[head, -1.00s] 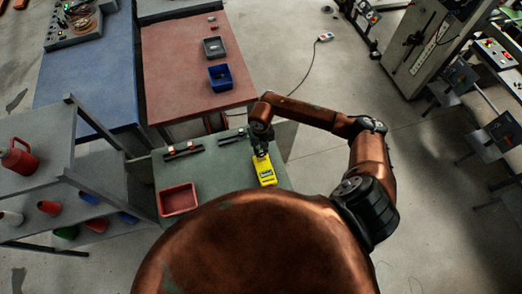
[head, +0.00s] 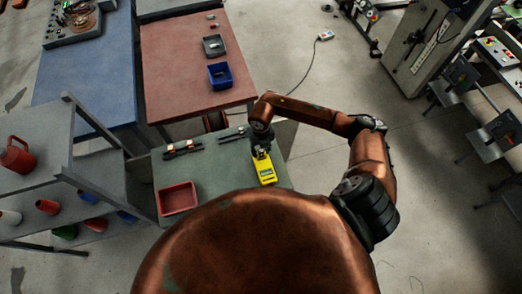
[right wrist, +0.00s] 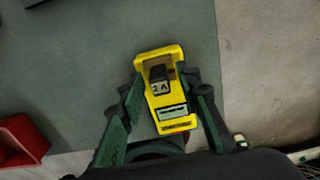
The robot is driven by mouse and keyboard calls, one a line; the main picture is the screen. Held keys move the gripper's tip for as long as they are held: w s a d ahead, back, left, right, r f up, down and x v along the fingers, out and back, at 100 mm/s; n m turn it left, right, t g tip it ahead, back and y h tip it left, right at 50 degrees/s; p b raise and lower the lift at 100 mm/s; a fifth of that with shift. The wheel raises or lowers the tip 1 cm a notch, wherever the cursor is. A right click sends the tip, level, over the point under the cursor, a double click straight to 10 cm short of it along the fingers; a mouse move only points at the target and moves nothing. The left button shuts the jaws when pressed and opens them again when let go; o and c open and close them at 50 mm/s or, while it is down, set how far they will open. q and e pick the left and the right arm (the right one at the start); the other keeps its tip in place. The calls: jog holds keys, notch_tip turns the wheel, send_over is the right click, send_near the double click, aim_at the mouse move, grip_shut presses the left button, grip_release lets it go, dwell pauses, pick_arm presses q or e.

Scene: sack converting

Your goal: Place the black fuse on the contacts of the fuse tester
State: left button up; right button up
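The yellow fuse tester (head: 266,174) lies on the green bench top, near its right edge. It also shows in the right wrist view (right wrist: 172,125), with a pale panel at its lower end. The black fuse (right wrist: 158,76), with a light label reading "2 A", is at the tester's upper end. It looks seated there, but its contacts are hidden beneath it. My right gripper (right wrist: 160,84) is open, one green finger on each side of the tester's upper part, with gaps beside the fuse. In the head view my right gripper (head: 261,152) is at the tester's far end. My left gripper is out of view.
A red tray (head: 177,211) stands on the green bench (head: 219,178) to the left. Dark holders with small pieces (head: 183,154) lie along the bench's far side. A shelf rack (head: 45,150) stands left. A blue bin (head: 220,88) sits on the red table beyond.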

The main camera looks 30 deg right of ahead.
aim_at(261, 151)
jog(key=shift+r, duration=0.2)
notch_tip(261, 151, up, 13)
jog(key=b, duration=0.1)
jog(key=shift+s+a+f, duration=0.1)
jog(key=shift+f, duration=0.05)
dwell(0.4)
